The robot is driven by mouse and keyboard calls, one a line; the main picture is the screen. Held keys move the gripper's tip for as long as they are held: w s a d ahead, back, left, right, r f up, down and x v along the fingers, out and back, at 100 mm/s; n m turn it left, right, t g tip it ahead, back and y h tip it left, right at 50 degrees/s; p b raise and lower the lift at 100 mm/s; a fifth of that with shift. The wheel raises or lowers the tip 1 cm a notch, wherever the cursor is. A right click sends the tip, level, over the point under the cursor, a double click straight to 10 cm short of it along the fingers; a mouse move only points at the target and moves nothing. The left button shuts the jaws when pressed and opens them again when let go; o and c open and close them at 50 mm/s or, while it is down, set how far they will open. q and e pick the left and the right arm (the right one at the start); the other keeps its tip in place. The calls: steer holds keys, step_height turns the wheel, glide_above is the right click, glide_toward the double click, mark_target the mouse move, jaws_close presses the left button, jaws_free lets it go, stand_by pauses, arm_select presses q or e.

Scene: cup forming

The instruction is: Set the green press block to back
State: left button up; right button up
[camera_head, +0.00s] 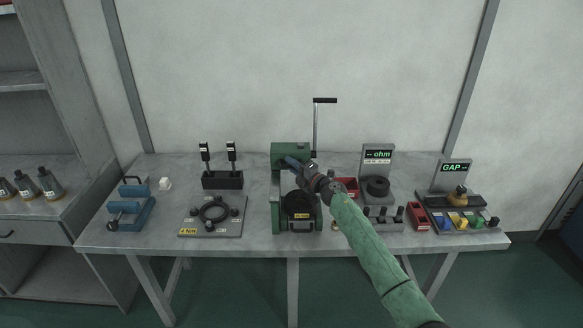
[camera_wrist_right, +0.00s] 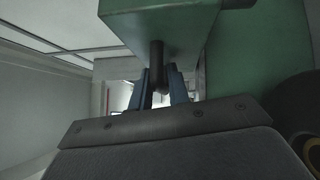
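The green press (camera_head: 276,195) stands in the middle of the table, with its green head block (camera_head: 290,149) on top. A round dark part sits low in its front. My right gripper (camera_head: 291,163) reaches in from the right, just under the head block. In the right wrist view, its two blue fingers (camera_wrist_right: 160,80) stand either side of a dark pin (camera_wrist_right: 157,60) hanging below the green block (camera_wrist_right: 155,20). I cannot tell whether they grip the pin. My forearm hides part of the press's right side. My left gripper is out of view.
A "GAP" display (camera_head: 455,168) stands at the far right.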

steer(key=shift+o, duration=1)
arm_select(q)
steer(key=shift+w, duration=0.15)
arm_select(e)
steer(key=shift+a+f, duration=0.1)
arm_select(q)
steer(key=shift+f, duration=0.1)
